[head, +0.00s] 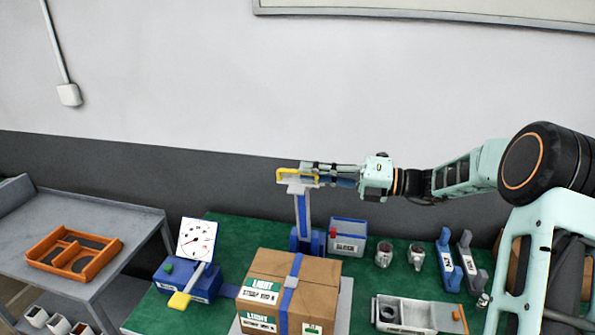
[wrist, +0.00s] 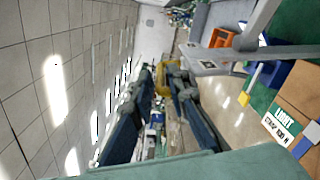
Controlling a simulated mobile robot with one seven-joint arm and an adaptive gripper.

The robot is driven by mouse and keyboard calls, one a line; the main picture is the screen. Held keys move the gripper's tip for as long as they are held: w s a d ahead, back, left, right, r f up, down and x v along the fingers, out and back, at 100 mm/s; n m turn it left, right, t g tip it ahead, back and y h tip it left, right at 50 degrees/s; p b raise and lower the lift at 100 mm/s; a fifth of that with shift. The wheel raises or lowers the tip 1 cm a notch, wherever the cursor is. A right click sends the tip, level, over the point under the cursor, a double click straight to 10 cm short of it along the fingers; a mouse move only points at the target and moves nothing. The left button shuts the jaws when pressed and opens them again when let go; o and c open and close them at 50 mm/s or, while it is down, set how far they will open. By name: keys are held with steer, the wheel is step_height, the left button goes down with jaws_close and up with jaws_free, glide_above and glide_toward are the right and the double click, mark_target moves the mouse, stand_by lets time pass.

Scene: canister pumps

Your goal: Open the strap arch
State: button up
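A blue upright (head: 303,212) with a pale grey head stands behind the strapped cardboard box and seems to be the strap arch. A yellow loop handle (head: 284,171) sits at its top. My gripper (head: 313,173) reaches in level from the right, its fingertips at the handle. In the wrist view, yellow (wrist: 162,74) shows around and between the fingertips, with a gap between the fingers (wrist: 165,85). The fingers look open at the handle; contact cannot be made out. The box (head: 262,266) has a blue strap and grey buckle on top.
A gauge on a blue base (head: 188,281) with a yellow-ended lever stands left of the box. A blue bin (head: 348,232), metal cups and blue and grey brackets are at right. A grey tray (head: 415,316) is in front. An orange tray (head: 74,251) lies on a side table.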

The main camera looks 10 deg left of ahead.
steer(key=d, duration=0.8)
steer(key=shift+s, duration=0.35)
